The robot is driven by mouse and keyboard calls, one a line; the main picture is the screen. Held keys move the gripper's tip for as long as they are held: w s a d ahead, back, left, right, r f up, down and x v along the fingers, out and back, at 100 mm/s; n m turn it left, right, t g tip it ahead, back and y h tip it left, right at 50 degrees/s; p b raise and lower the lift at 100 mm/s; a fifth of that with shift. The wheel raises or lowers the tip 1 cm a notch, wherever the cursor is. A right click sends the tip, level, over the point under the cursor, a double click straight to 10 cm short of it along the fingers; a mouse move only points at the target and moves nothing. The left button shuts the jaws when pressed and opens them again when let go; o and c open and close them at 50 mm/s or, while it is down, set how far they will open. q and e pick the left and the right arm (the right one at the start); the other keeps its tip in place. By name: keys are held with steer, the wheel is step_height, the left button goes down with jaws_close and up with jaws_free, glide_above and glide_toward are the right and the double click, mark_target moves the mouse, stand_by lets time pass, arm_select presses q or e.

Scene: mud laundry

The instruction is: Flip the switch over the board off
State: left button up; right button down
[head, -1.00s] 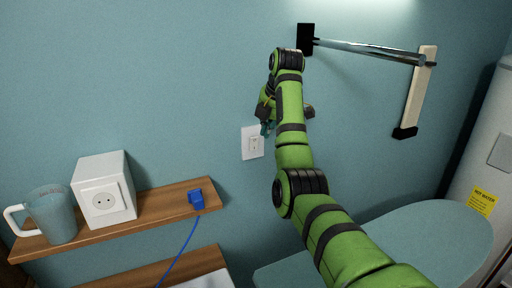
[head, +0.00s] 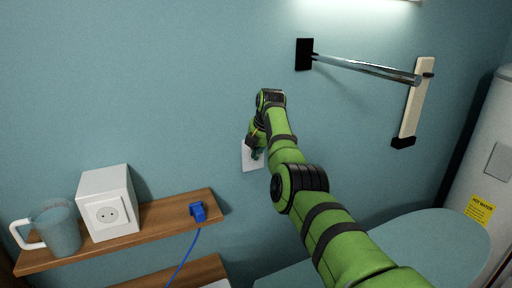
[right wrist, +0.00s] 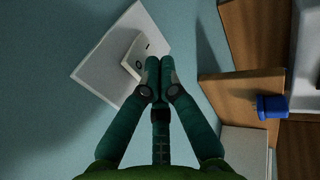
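The white switch plate (head: 249,162) is on the blue wall, left of the ironing board (head: 430,242). My right gripper (head: 255,153) is in front of the plate and covers much of it. In the right wrist view the plate (right wrist: 99,75) looks tilted, with its raised rocker (right wrist: 136,57) near its middle. There the right gripper (right wrist: 158,66) has its fingertips pressed together with nothing between them. The tips overlap the rocker's edge; I cannot tell whether they touch it. The rocker's on or off position is unclear. My left gripper is in neither view.
A wooden shelf (head: 160,219) left of the switch holds a mug (head: 60,232), a white socket box (head: 108,205) and a blue plug (head: 198,211) with a cord. A metal rail (head: 365,67) is above right, and a water heater (head: 490,165) stands far right.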

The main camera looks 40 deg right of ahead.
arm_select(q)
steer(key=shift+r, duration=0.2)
arm_select(e)
steer(key=shift+w, duration=0.1)
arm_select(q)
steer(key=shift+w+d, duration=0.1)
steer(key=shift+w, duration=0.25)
arm_select(e)
steer(key=shift+w+d+r, duration=0.2)
steer(key=shift+w+r, duration=0.1)
steer(key=shift+w, duration=0.25)
steer(key=shift+w+r, duration=0.1)
steer(key=shift+r, duration=0.65)
